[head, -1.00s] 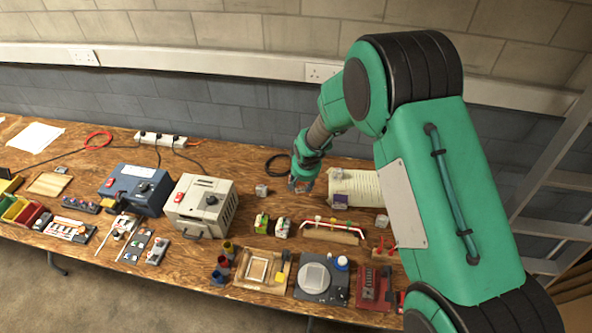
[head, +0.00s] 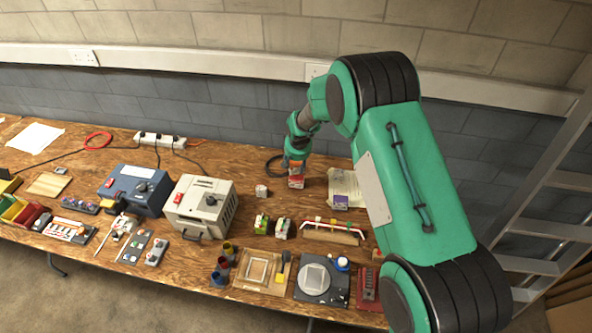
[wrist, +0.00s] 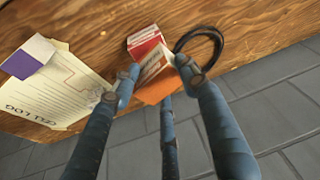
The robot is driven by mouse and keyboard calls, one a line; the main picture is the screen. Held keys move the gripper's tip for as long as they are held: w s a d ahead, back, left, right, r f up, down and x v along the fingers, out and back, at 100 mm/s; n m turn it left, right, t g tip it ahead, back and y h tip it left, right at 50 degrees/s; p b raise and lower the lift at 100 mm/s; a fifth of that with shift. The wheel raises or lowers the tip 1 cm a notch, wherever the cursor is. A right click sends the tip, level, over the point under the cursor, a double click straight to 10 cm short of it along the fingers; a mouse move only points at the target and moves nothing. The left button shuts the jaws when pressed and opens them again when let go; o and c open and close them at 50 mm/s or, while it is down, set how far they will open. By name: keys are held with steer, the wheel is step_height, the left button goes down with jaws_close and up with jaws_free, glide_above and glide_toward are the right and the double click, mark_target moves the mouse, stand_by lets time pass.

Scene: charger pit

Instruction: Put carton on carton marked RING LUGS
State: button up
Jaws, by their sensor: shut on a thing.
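My gripper (wrist: 160,85) is shut on an orange and white carton (wrist: 155,90), which is tilted in the wrist view and partly hidden by the fingers. A red and white carton (wrist: 146,40) lies just beyond it on the bench. The two overlap in the picture; I cannot tell if they touch. In the head view my gripper (head: 297,160) is above the red carton (head: 296,183), between a black cable loop and a purple and white carton (head: 340,202). The purple carton also shows in the wrist view (wrist: 28,58). No RING LUGS marking is readable.
A printed sheet (head: 345,184) lies under the purple carton. A small pale box (head: 262,190) stands left of my gripper. The black cable loop (wrist: 205,45) lies close by. A beige power unit (head: 201,207) and several fixtures occupy the bench left and front.

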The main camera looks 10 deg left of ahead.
mark_target(296, 169)
steer(key=shift+f, duration=1.7)
steer(key=o, duration=1.5)
steer(key=shift+f, duration=0.1)
steer(key=shift+c, duration=0.2)
steer(key=v, duration=1.2)
steer(key=shift+p, duration=0.3)
steer(key=shift+d, duration=0.15)
